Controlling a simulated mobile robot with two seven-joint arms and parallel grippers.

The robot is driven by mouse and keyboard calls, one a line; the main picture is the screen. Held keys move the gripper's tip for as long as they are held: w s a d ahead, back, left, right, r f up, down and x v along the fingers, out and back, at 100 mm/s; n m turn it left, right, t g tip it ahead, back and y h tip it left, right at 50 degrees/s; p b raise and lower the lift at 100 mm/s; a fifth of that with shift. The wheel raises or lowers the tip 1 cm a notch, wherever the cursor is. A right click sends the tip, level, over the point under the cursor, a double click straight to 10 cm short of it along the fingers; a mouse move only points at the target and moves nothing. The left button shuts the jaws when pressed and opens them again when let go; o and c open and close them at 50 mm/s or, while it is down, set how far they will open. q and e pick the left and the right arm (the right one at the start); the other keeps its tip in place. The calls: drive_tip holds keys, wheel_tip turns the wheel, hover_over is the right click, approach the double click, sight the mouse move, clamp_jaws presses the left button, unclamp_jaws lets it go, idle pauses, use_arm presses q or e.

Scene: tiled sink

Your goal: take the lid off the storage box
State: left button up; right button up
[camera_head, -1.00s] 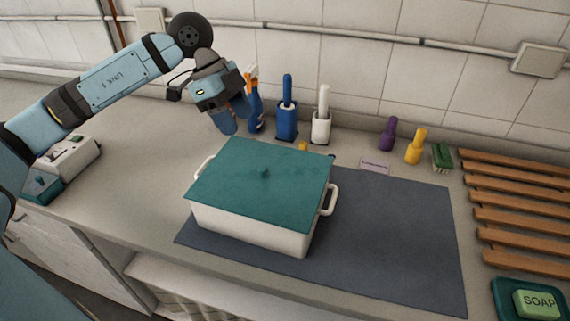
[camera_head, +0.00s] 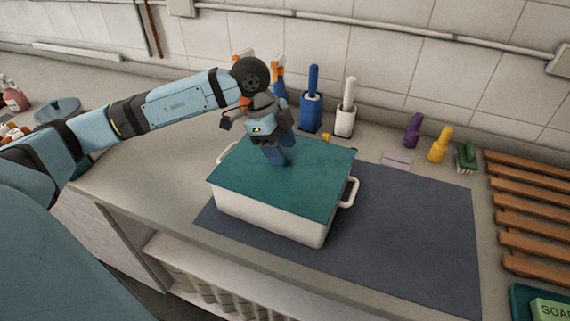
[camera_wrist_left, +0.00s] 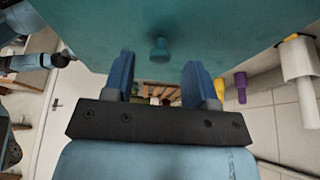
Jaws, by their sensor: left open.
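The storage box (camera_head: 268,217) is white with side handles and stands on a dark grey mat (camera_head: 412,240). Its teal lid (camera_head: 310,183) lies flat on top. My left gripper (camera_head: 280,160) is over the lid's middle, pointing down, and hides the lid's knob in the head view. In the left wrist view the small teal knob (camera_wrist_left: 158,48) shows ahead of my left gripper (camera_wrist_left: 162,75), between the lines of its two blue fingers. The fingers are apart with nothing between them. I cannot see my right gripper.
A blue brush holder (camera_head: 312,110) and a white one (camera_head: 345,120) stand behind the box. Purple (camera_head: 412,130) and yellow (camera_head: 440,145) bottles and a green brush (camera_head: 466,157) are further right. A wooden slatted rack (camera_head: 530,210) is at the right. The mat's right part is clear.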

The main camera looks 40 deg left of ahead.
use_arm(q)
drive_tip(key=shift+x, duration=0.95)
clamp_jaws()
drive_tip(key=shift+r, duration=0.15)
